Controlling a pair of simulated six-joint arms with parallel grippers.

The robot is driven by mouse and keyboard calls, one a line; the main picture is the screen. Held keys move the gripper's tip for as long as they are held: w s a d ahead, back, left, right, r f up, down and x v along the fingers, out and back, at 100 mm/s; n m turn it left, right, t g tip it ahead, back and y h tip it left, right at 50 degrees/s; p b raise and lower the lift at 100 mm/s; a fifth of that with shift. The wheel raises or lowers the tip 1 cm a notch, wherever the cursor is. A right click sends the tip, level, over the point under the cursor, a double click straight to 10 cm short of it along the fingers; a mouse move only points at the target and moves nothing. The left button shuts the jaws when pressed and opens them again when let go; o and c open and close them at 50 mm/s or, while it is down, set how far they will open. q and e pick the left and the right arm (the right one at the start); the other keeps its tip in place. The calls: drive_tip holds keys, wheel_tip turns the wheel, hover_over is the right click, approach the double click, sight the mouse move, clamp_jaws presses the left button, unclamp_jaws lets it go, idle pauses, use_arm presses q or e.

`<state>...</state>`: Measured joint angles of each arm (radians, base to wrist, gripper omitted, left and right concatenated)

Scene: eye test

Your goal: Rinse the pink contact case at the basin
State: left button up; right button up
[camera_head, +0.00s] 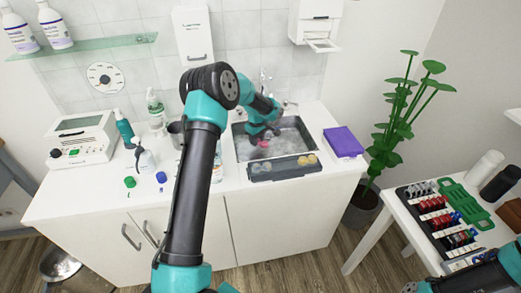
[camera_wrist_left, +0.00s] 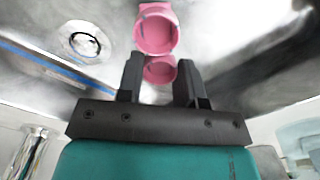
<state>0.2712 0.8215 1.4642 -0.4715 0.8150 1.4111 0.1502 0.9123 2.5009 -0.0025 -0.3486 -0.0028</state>
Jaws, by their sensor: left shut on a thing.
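The pink contact case (camera_head: 264,144) is small in the head view, below my left gripper (camera_head: 262,135) and inside the grey basin (camera_head: 243,152). In the left wrist view the pink case (camera_wrist_left: 157,34) shows two round open cups, and the nearer cup sits between the fingers of my left gripper (camera_wrist_left: 158,62). The left gripper is shut on the case. The basin's metal wall and floor surround it there. At the bottom right of the head view a piece of my right arm shows, but its gripper is not visible.
A dark tray with yellow round things (camera_head: 285,168) lies at the basin's front edge. A purple box (camera_head: 343,142) stands right of the basin. Bottles and small caps stand on the counter (camera_head: 85,190) at left. A rack of tubes (camera_head: 440,218) is on the right table.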

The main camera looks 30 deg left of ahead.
sight(259, 142)
use_arm(q)
wheel_tip(259, 142, up, 9)
drive_tip(key=shift+f, duration=0.2)
idle(0.9)
idle(2.2)
wheel_tip(259, 142, up, 4)
idle(0.6)
idle(0.6)
drive_tip(key=s+d+m, duration=0.2)
drive_tip(key=d+m, duration=0.4)
drive_tip(key=d, duration=0.3)
drive_tip(key=s+d+m, duration=0.3)
drive_tip(key=d+m, duration=0.3)
drive_tip(key=d, duration=0.3)
drive_tip(key=s+d+f+m, duration=0.1)
drive_tip(key=s+d+m, duration=0.2)
drive_tip(key=d+m, duration=0.4)
drive_tip(key=shift+d+f, duration=0.1)
drive_tip(key=shift+d, duration=0.8)
